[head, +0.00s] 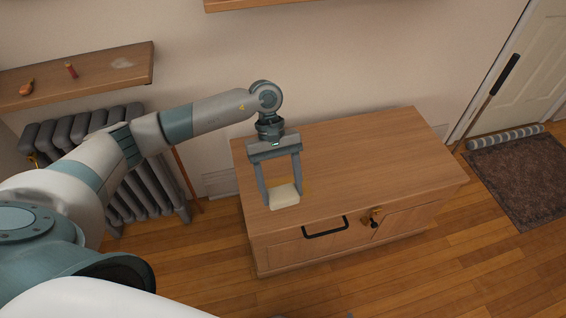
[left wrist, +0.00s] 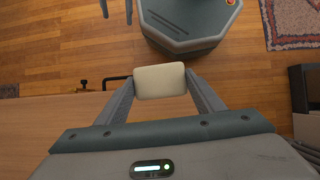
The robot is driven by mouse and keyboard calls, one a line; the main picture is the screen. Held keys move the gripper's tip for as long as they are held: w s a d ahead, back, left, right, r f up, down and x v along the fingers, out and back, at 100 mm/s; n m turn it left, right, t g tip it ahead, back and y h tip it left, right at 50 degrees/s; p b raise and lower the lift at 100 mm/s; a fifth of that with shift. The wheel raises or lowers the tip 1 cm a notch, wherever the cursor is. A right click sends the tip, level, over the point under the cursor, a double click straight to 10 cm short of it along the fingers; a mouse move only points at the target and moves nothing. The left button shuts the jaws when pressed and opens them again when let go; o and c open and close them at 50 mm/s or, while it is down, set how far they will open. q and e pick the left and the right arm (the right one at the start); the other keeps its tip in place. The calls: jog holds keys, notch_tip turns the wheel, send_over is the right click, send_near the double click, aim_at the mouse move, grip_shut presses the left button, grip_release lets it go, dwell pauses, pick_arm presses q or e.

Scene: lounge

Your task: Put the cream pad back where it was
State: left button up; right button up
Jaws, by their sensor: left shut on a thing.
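The cream pad (head: 284,197) is a small pale block between the fingertips of my left gripper (head: 282,188). My left gripper is shut on it and points down over the front left part of the wooden cabinet's top (head: 345,155). In the left wrist view the pad (left wrist: 160,81) sits squarely between both fingers, past the cabinet's front edge in the picture. I cannot tell whether it touches the top. Two grey prongs at the top of the left wrist view look like my right gripper (left wrist: 117,8), open and empty.
The cabinet's front has a black handle (head: 325,227) and a lock with keys (head: 374,218). A radiator (head: 95,150) stands left, under a wall shelf (head: 80,75) with small things on it. Most of the cabinet top is clear. A rug (head: 525,172) lies by the door.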

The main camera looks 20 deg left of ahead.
pick_arm(q)
jog(key=s+r+m+g+y+p, duration=0.1)
jog(key=s+r+m+y+p, duration=0.3)
jog(key=s+r+m+p, duration=0.2)
notch_tip(320, 180, up, 3)
jog(key=shift+a+r+m+g+p, duration=0.15)
jog(key=shift+a+m+g+p, duration=0.35)
jog(key=shift+m, duration=0.7)
pick_arm(e)
jog(key=s+d+f+g+h, duration=0.1)
jog(key=s+d+f, duration=0.3)
jog(key=f, duration=0.3)
jog(key=shift+s+g, duration=0.3)
jog(key=shift+s, duration=0.2)
pick_arm(q)
jog(key=shift+d, duration=0.15)
pick_arm(e)
jog(key=shift+a, duration=0.1)
